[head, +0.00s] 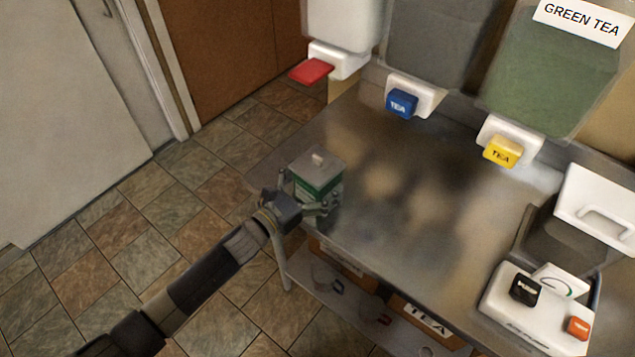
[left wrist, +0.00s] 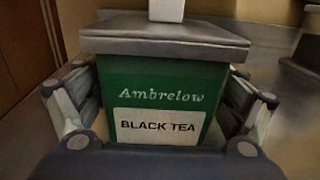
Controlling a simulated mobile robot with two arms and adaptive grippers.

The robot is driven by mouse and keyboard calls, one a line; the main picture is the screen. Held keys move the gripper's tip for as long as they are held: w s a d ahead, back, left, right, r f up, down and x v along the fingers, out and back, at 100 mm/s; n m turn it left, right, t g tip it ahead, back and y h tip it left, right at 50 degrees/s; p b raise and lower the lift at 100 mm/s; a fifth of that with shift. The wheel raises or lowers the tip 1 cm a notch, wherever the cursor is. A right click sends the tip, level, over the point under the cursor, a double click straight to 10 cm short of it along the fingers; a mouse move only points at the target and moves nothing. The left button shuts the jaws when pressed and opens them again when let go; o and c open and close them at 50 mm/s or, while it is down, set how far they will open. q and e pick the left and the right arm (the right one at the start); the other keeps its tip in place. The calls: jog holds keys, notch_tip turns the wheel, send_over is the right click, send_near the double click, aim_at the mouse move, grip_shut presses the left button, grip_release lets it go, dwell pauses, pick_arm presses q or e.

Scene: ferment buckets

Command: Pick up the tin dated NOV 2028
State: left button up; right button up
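A green tin with a grey lid and a pale knob (head: 317,172) is at the left end of the metal table. In the left wrist view the tin (left wrist: 160,92) stands upright and reads "Ambrelow" and "BLACK TEA". No date shows on its visible face. My left gripper (head: 312,205) is at the tin, low down, with one finger on each side; the fingers also show in the left wrist view (left wrist: 160,118). They lie close along its sides, and I cannot tell whether they press on it. The tin's base is hidden. My right gripper is not in view.
The metal table (head: 400,210) is clear in the middle. Dispensers with red (head: 312,71), blue (head: 402,103) and yellow (head: 503,152) taps overhang its back. A white appliance (head: 530,312) stands at the right.

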pick_arm(q)
jog(key=c, duration=0.8)
jog(key=shift+r, duration=0.2)
